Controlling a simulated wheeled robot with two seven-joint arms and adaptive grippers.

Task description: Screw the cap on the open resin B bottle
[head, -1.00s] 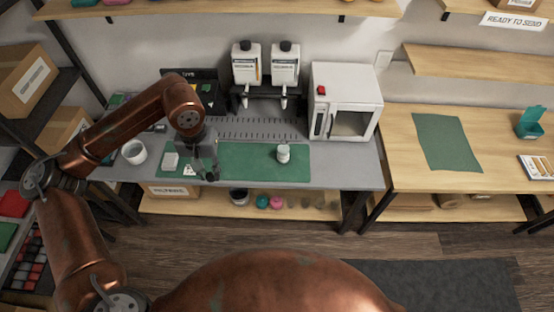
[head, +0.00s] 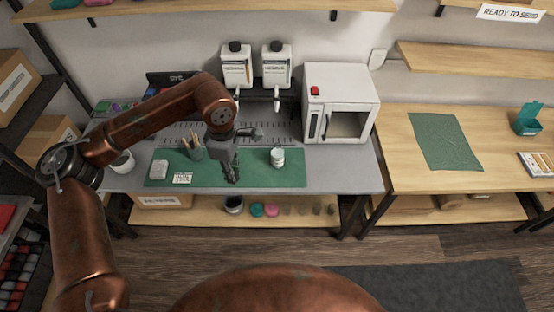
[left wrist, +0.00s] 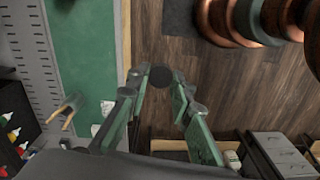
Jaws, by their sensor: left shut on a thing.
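Two white resin bottles, the left one (head: 237,68) and the right one (head: 276,68), stand upright side by side on the dispenser at the back of the bench. Both show dark tops; their labels are too small to read, so I cannot tell which is B. My left gripper (head: 231,178) points down over the green mat, in front of the bottles and well apart from them. In the left wrist view its fingertips (left wrist: 161,76) are closed on a small dark round cap (left wrist: 161,75). My right gripper is out of view.
A white jar (head: 277,157) stands on the green mat (head: 250,177) right of my gripper, and a cup of sticks (head: 193,150) stands to its left. A white oven (head: 340,103) is right of the bottles.

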